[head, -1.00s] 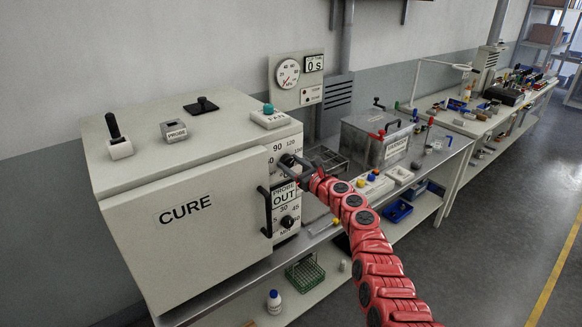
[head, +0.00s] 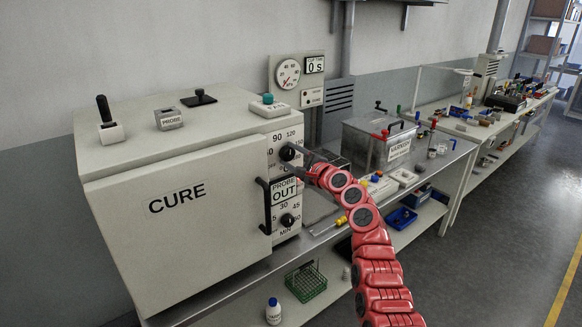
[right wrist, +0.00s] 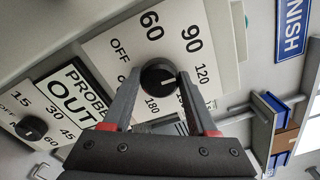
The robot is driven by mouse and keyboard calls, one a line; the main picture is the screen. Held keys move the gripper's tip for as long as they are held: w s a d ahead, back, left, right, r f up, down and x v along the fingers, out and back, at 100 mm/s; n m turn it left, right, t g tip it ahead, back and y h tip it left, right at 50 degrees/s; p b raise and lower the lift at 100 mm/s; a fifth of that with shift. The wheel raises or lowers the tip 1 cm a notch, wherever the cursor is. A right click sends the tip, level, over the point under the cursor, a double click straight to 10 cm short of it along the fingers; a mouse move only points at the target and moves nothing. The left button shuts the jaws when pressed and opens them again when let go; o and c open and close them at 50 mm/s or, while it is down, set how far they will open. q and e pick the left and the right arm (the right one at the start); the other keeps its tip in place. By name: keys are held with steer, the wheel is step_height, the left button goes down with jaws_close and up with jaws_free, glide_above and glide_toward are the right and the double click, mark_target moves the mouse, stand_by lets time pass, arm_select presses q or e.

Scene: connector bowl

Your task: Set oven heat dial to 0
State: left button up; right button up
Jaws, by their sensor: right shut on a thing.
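The white oven marked CURE (head: 178,235) stands at the left of the bench. Its black heat dial (head: 287,153) is on the upper right of the front panel, among the numbers 60 to 180 and OFF. In the right wrist view the dial (right wrist: 158,78) sits between my fingers, its white mark pointing right, roughly between 120 and 150. My right gripper (right wrist: 159,75) is shut on the dial; in the head view the gripper (head: 296,160) partly covers the panel beside it. My left gripper is not in view.
Below the heat dial are the PROBE OUT sign (head: 284,191) and a minutes dial (head: 288,220). The black door handle (head: 265,205) juts out just left of them. A varnish box (head: 378,142) stands right of the oven. The floor at right is clear.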

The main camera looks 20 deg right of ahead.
steer(key=n+b, duration=0.3)
steer(key=b, duration=0.2)
steer(key=n+b, duration=0.4)
steer(key=b, duration=0.1)
steer(key=f+n+b, duration=0.1)
steer(key=n+b, duration=0.3)
steer(key=b, duration=0.1)
steer(key=shift+r+n+b, duration=0.1)
steer(key=shift+n+b, duration=0.65)
steer(key=shift+n, duration=0.15)
steer(key=n+b, duration=0.1)
steer(key=n, duration=0.1)
steer(key=shift+n, duration=0.3)
steer(key=n+b, duration=0.1)
steer(key=n, duration=0.1)
steer(key=shift+r+n, duration=0.15)
steer(key=shift+n, duration=0.25)
steer(key=n, duration=0.3)
steer(key=shift+d+n, duration=0.1)
steer(key=shift+n, duration=2.1)
